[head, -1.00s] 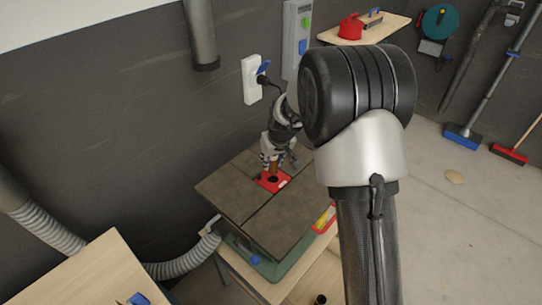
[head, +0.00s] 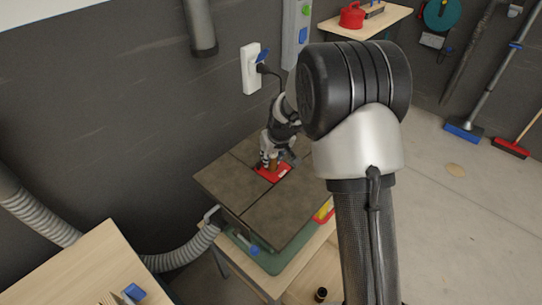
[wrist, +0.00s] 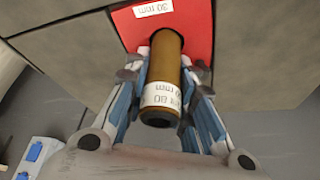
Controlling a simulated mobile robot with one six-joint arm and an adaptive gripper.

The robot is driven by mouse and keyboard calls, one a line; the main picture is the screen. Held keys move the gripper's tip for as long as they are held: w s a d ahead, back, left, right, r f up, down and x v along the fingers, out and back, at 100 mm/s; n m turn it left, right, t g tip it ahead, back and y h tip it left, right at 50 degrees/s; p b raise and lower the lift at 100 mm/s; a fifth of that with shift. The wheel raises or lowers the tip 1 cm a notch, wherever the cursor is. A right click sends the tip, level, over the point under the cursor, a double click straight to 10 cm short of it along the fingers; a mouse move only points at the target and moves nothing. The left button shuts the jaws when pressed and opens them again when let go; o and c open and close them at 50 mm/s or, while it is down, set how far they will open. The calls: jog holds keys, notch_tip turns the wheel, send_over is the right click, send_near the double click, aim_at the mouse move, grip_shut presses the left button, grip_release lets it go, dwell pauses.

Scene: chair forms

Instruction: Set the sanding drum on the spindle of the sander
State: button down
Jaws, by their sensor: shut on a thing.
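The sanding drum (wrist: 165,75) is a brown cylinder with a white printed band at its near end. My gripper (wrist: 167,72) is shut on it, with a finger on each side. In the head view my gripper (head: 270,158) holds the drum over the red insert plate (head: 279,174) in the sander's dark table (head: 285,213). The plate also shows in the wrist view (wrist: 195,22) with a "30 mm" label. The spindle is hidden, so I cannot tell whether the drum is around it.
A wooden bench (head: 85,265) is at the lower left. A grey hose (head: 185,252) runs beside the sander. A white socket box (head: 251,68) is on the wall behind. A small dark cylinder (head: 321,294) lies below the sander. Open floor is at the right.

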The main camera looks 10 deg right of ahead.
jog(key=shift+f+b, duration=0.4)
jog(key=shift+b, duration=0.05)
dwell(0.5)
jog(key=c, duration=1.3)
grip_release()
jog(key=shift+r, duration=0.1)
jog(key=v, duration=1.2)
